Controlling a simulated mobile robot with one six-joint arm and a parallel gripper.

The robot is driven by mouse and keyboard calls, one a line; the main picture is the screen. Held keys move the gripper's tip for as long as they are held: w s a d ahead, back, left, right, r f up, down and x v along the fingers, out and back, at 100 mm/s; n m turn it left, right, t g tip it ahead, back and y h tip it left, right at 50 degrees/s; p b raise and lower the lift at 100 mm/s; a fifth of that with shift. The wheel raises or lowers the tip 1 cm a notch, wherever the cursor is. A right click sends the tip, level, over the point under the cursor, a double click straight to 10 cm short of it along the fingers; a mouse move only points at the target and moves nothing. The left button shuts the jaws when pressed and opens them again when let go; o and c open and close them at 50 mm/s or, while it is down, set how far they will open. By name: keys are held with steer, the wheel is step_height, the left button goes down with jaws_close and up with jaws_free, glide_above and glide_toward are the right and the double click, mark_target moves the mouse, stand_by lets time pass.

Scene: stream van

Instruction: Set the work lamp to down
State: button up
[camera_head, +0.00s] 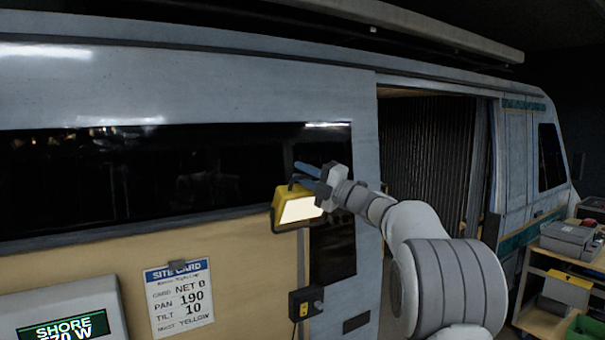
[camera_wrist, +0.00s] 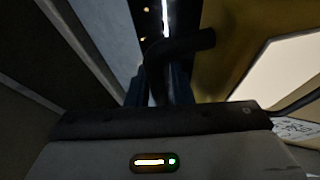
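In the wrist view, the lamp's yellow housing (camera_wrist: 226,62) and bright face (camera_wrist: 291,72) fill the right side. The dark handle (camera_wrist: 186,44) bends down to my fingers (camera_wrist: 167,88). Whether they grip it is too dark to tell.
A site card (camera_head: 179,298) reads PAN 190, TILT 10. A shore power display (camera_head: 66,328) is at lower left. A black box (camera_head: 305,303) with a yellow part sits below the lamp. The open van doorway (camera_head: 425,150) and a cart (camera_head: 545,290) of cases are to the right.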

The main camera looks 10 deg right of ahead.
steer(key=shift+c, duration=0.2)
jaws_close()
steer(key=shift+s+f+b, duration=0.1)
steer(key=shift+f+b, duration=0.05)
steer(key=shift+b, duration=0.2)
steer(key=b, duration=0.2)
steer(key=f+n+y+b, duration=0.1)
steer(key=b, duration=0.2)
steer(key=shift+s+d+f, duration=0.1)
steer(key=shift+s+d, duration=0.1)
steer(key=shift+s, duration=0.2)
steer(key=n+y+b, duration=0.1)
steer(key=b, duration=0.3)
steer(key=s+f+n+y+b, duration=0.1)
steer(key=y+b, duration=0.1)
steer(key=b, duration=0.3)
steer(key=s+d+n+y+b, duration=0.1)
steer(key=n+y+b, duration=0.1)
steer(key=b, duration=0.2)
steer(key=shift+s+f, duration=0.2)
steer(key=shift+s, duration=0.05)
steer(key=shift+n+y+b, duration=0.3)
steer(key=shift+y+b, duration=0.1)
steer(key=shift+b, duration=0.05)
